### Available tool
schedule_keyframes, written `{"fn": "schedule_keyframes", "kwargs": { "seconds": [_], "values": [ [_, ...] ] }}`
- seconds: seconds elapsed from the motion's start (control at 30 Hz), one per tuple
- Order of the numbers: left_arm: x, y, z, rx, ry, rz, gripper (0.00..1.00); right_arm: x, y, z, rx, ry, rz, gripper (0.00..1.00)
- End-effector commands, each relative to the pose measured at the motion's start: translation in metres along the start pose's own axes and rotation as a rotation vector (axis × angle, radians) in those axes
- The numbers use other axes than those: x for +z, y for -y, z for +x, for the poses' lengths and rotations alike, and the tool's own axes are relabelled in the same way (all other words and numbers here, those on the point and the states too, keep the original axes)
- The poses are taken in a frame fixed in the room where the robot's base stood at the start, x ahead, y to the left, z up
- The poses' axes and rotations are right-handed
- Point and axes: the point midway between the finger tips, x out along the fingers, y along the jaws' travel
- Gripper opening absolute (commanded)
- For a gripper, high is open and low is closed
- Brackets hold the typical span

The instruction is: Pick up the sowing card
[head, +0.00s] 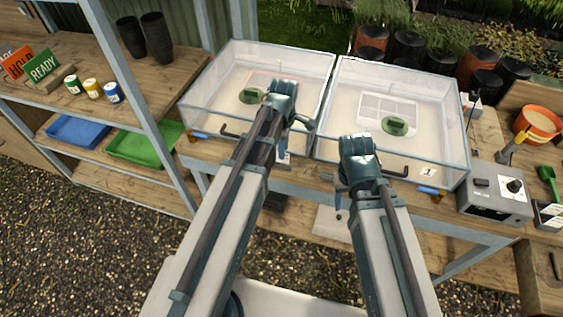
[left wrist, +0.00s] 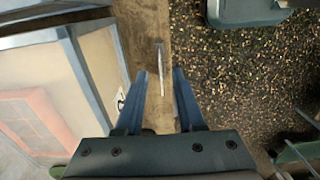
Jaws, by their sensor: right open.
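A thin pale upright strip, seen nearly edge-on, stands on the wooden bench in the left wrist view (left wrist: 161,72). It looks like the sowing card, but its face is not visible. My left gripper (left wrist: 161,85) is open, its two blue fingers on either side of the strip with gaps showing. In the head view my left gripper (head: 289,140) is at the bench front between the two clear boxes, mostly hidden by its own arm. My right gripper (head: 339,203) is open in front of the right box and points down; its fingers are mostly hidden.
A left clear box (head: 215,118) and a right clear box (head: 400,163) stand on the bench, each with a green disc on its lid. A grey control unit (head: 492,205) is at right. Shelves at left hold trays, cans and signs. Gravel lies in front.

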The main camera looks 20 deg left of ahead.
Motion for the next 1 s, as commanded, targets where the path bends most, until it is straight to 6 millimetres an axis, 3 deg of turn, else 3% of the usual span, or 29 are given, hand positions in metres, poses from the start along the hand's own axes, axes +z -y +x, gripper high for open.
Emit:
{"fn": "schedule_keyframes", "kwargs": {
  "seconds": [0.3,0.63,0.67,0.87,1.0],
  "values": [
    [-0.006,0.001,0.043,0.000,0.000,0.000,0.38,-0.003,0.004,0.042,0.000,0.000,0.000,0.50],
    [-0.006,0.001,0.045,0.000,0.000,0.000,0.38,-0.003,0.004,0.045,0.000,0.000,0.000,0.50],
    [-0.006,0.001,0.045,0.000,0.000,0.000,0.36,-0.003,0.004,0.045,0.000,0.000,0.000,0.50],
    [-0.006,0.001,0.045,0.000,0.000,0.000,0.00,-0.003,0.004,0.045,0.000,0.000,0.000,0.50],
    [-0.006,0.001,0.045,0.000,0.000,0.000,0.00,-0.003,0.004,0.045,0.000,0.000,0.000,0.50]
  ]
}}
